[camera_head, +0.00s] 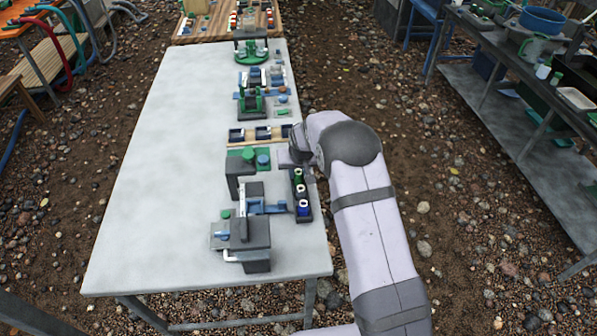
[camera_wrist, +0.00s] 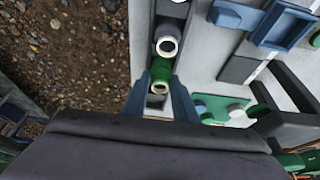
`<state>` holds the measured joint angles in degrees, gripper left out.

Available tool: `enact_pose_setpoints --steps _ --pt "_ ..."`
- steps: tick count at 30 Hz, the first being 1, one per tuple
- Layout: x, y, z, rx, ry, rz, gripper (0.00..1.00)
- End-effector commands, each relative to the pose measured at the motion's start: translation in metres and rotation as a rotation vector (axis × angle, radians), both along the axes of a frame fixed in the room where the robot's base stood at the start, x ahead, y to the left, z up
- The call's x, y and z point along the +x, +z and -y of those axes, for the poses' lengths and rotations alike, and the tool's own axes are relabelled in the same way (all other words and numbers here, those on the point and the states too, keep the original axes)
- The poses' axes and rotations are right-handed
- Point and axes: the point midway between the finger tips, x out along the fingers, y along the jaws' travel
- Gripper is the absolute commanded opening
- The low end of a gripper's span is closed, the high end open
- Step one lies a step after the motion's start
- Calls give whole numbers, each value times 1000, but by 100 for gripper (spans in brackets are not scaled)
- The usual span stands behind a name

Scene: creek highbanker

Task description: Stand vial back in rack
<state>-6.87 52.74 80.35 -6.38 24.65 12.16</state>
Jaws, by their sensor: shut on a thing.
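A narrow dark rack (camera_head: 305,219) lies along the right edge of the grey table, with a row of vials in it. A blue-topped vial (camera_head: 304,208) is at its near end, and a vial with a pale rim (camera_wrist: 167,45) stands in the middle. A green vial (camera_wrist: 158,72) with a pale ring is at the far end, between my fingers. My gripper (camera_wrist: 160,95) is shut on this green vial, which looks about upright. I cannot tell whether its base is seated in the rack. In the head view my wrist partly covers that end.
Dark blocky fixtures with blue and green parts (camera_head: 250,238) stand left of the rack. The left half of the table (camera_head: 165,180) is clear. Gravel lies off the right edge.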

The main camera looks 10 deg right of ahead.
Motion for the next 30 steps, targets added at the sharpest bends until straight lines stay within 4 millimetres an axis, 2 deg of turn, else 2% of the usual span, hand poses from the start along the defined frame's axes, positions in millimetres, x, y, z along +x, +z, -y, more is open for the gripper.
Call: enact_pose_setpoints --steps 27,28,30 --pt "0 -5 0 0 0 1 0" --pt "0 -6 0 0 0 1 28" --pt "0 -5 0 0 0 1 44"
